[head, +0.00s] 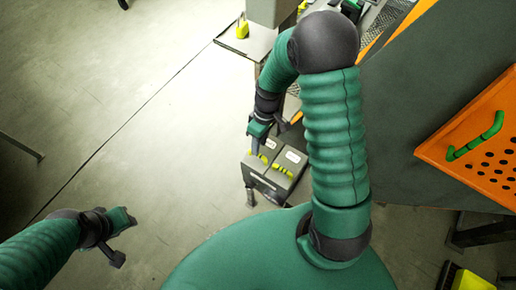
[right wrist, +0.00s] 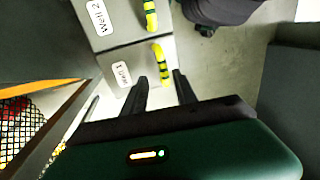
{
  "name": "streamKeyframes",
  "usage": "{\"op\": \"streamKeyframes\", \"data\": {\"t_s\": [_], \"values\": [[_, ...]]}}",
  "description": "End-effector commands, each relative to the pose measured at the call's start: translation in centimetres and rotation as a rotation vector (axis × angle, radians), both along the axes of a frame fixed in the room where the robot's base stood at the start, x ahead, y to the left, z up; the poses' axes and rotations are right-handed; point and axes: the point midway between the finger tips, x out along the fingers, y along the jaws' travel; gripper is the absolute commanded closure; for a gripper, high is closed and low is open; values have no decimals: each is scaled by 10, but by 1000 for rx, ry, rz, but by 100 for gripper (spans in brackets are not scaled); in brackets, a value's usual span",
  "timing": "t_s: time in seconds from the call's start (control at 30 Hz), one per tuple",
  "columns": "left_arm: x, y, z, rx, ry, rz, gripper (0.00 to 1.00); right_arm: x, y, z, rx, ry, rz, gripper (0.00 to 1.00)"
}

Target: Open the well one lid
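The Well 1 lid (right wrist: 125,70) is grey, with a white label and a yellow-green handle (right wrist: 161,62), in the right wrist view. It looks shut. My right gripper (right wrist: 161,84) is open and empty, its two dark fingers apart and pointing toward the handle, which lies just beyond the tips. In the head view my right gripper (head: 257,149) is over the left side of the dark two-lid box (head: 262,184); the arm hides part of its surroundings. My left gripper (head: 128,220) is far from the box, over the floor; its fingers are too small to judge.
The Well 2 lid (right wrist: 88,20), with a similar handle, adjoins Well 1. A large dark-green machine with an orange perforated panel (head: 485,150) stands at the right. An orange edge and mesh (right wrist: 15,130) are close to the right wrist. Open floor (head: 170,130) lies to the left.

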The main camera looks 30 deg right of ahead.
Motion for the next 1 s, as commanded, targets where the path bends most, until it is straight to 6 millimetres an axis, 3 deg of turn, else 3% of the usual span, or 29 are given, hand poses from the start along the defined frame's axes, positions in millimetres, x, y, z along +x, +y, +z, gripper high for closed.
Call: {"op": "streamKeyframes", "data": {"t_s": [0.17, 0.47, 0.73, 1.0], "values": [[0, 0, -5, 0, 0, 0, 64, -2, 7, -24, 0, 1, 1, 66], [0, 0, -5, 0, 0, 0, 64, -2, 6, -28, -1, -1, 1, 66], [0, 0, -5, 0, 0, 0, 64, -2, 6, -27, -1, -1, 1, 100], [0, 0, -5, 0, 0, 0, 64, -2, 5, -28, -2, -1, 0, 100]]}}
